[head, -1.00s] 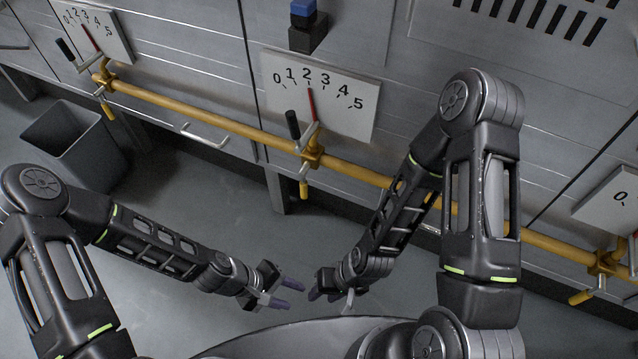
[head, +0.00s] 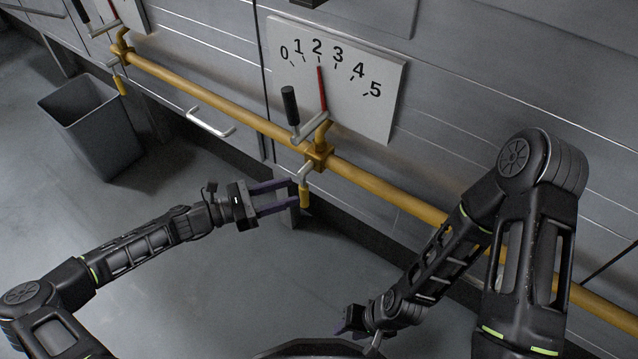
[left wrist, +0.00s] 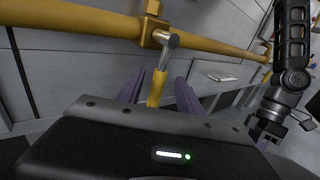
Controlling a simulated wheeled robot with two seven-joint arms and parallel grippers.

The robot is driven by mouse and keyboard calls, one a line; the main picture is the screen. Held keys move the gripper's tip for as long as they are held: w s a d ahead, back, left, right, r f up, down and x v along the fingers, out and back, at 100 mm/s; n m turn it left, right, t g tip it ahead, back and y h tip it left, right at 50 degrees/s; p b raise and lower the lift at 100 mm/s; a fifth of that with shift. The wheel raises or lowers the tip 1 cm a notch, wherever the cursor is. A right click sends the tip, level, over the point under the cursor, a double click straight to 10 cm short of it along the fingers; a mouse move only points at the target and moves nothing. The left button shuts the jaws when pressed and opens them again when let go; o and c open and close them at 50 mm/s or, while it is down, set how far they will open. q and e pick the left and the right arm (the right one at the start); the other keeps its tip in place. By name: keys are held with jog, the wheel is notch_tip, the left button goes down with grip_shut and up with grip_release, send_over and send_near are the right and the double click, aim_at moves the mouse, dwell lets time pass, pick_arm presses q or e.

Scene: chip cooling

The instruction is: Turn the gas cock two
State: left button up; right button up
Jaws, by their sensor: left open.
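The middle gas cock has a short yellow handle (head: 305,197) hanging from a grey stem under the yellow pipe. My left gripper (head: 291,194) is open, with its purple fingertips close to the left of this handle. In the left wrist view the yellow handle (left wrist: 157,89) appears in the gap between the fingers; I cannot tell whether it touches them. Above it, the white dial (head: 375,85) has a red needle near 2, and a crank with a black grip (head: 291,106) stands before it. My right gripper (head: 352,322) is low at the front; its jaw state is unclear.
The yellow pipe (head: 215,98) runs slantwise along the metal cabinets. Another cock with a yellow handle (head: 120,86) is at the upper left. A grey bin (head: 95,125) stands on the floor at the left. The floor between my arms is clear.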

aim_at(306, 185)
pick_arm(q)
jog(key=b+x, duration=0.1)
jog(key=x, duration=0.7)
grip_shut()
dwell(0.5)
dwell(1.0)
